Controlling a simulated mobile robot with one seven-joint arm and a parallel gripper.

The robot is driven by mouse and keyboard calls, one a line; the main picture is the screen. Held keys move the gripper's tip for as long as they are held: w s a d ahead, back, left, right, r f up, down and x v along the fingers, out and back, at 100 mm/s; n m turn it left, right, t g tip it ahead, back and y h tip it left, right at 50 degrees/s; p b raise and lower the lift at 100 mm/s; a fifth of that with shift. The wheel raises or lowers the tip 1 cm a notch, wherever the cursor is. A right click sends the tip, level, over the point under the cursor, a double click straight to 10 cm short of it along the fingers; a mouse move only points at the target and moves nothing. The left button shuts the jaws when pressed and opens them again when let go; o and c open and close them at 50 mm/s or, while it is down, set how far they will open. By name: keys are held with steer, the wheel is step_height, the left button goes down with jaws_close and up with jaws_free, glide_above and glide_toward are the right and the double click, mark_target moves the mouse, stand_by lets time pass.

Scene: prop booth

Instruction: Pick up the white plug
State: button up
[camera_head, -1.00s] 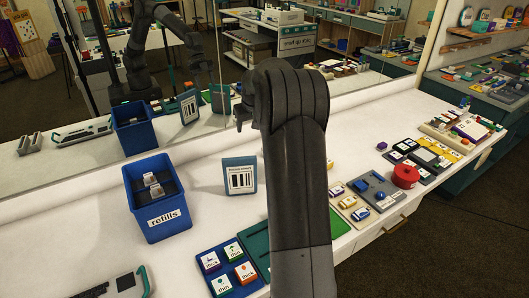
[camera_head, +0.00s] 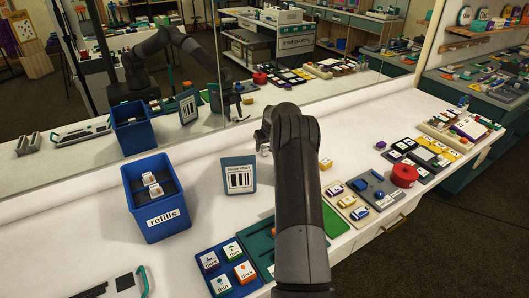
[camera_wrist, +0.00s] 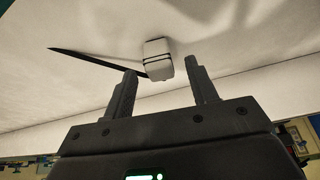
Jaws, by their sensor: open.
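A white block that looks like the plug (camera_wrist: 157,60) rests on the white table in the wrist view, with a dark band across it. My gripper (camera_wrist: 161,67) is open and empty there, its two dark fingers on either side of the plug's near end. I cannot tell how much height is left between the fingertips and the table. In the head view my gripper (camera_head: 263,140) shows only in part at the left of my arm, and I cannot make out this plug there.
A blue refills bin (camera_head: 164,225) with white pieces inside stands at left. A blue-framed barcode card (camera_head: 239,161) stands between it and my arm. A blue tray (camera_head: 212,270) of labelled blocks lies in front. A yellow block (camera_head: 326,163) sits right of my arm. A mirror runs behind.

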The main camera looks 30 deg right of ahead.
steer(key=shift+x, duration=1.2)
steer(key=shift+c, duration=0.3)
steer(key=c, duration=1)
